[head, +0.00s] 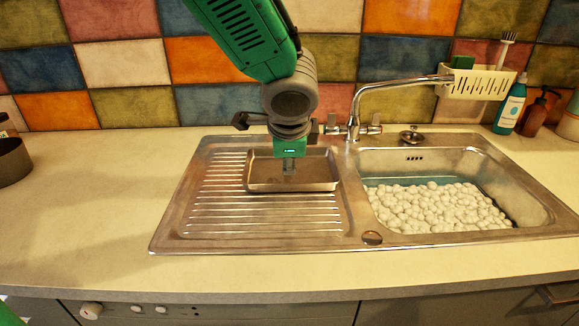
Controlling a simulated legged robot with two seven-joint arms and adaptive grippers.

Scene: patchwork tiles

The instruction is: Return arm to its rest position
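My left gripper (289,170) points straight down at the end of a green and grey arm that enters from the top, left of centre. Its short grey fingertips are over the middle of a shallow metal tray (318,180). The fingers look narrow from here, and I cannot tell whether they are apart, shut or touching the tray. No held object shows. The tray rests on the ribbed drainboard (215,215) of the steel sink. My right gripper is not in view.
The sink basin (535,205) at right holds many whitish round lumps. A faucet (400,84) stands behind it. A caddy (478,83), a teal bottle (509,108) and a brown bottle (534,115) are at back right. A dark pot (12,162) sits far left.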

